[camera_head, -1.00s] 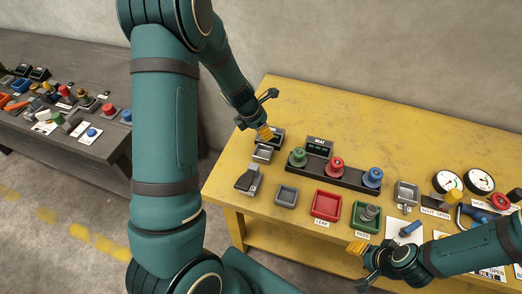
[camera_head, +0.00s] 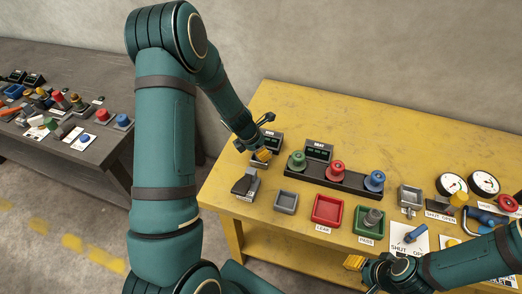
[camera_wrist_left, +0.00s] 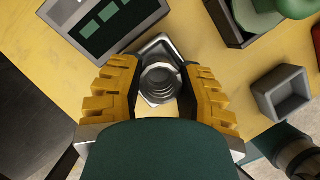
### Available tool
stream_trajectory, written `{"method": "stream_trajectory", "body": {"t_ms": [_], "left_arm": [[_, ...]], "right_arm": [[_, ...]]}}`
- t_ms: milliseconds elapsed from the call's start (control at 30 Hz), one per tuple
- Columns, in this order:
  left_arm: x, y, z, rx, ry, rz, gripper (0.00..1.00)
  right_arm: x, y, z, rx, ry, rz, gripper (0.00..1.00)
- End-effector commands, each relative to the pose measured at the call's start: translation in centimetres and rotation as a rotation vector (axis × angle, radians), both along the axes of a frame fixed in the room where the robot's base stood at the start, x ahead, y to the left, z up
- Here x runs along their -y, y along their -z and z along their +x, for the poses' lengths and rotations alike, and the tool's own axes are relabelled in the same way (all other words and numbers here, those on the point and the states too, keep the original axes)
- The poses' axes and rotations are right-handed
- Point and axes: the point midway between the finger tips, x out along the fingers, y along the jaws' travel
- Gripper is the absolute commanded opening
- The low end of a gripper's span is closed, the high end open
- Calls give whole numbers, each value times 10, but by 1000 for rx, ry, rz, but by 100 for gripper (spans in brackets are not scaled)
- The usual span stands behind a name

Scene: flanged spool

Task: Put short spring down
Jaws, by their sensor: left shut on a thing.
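The short spring (camera_wrist_left: 160,78) is a grey metal coil seen end-on in the left wrist view, between the yellow fingers of my left gripper (camera_wrist_left: 158,92), which is shut on it. A grey angular holder (camera_wrist_left: 158,43) shows around and beneath the coil; I cannot tell whether they touch. In the head view my left gripper (camera_head: 263,155) is low at the table's left end, in front of a small display box (camera_head: 273,140). It hides the spring there. My right gripper (camera_head: 354,262) is at the table's front edge, its opening unclear.
A dark rack (camera_head: 340,178) with green, red and blue knobs stands to the right. A grey tray (camera_head: 286,201), red tray (camera_head: 328,209) and green tray (camera_head: 358,226) line the front. A dark pedal-like block (camera_head: 244,184) sits at front left. The yellow table (camera_head: 330,110) is clear at the back.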

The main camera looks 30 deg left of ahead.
Motion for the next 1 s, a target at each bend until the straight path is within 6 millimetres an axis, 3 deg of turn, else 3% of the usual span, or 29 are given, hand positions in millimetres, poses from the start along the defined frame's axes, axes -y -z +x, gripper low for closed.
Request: {"method": "stream_trajectory", "body": {"t_ms": [167,200,267,667,1000], "left_arm": [[0,7,0,0,0,0,0],[0,7,0,-1,1,1,46],[0,6,0,0,1,0,62],[0,0,0,0,0,0,62],[-12,-60,-19,3,1,1,62]], "right_arm": [[0,5,-1,-3,-2,0,47],[0,5,-1,-3,-2,0,47],[0,4,-1,-3,-2,0,47],[0,0,0,-1,0,0,47],[1,-24,7,15,12,-3,47]]}}
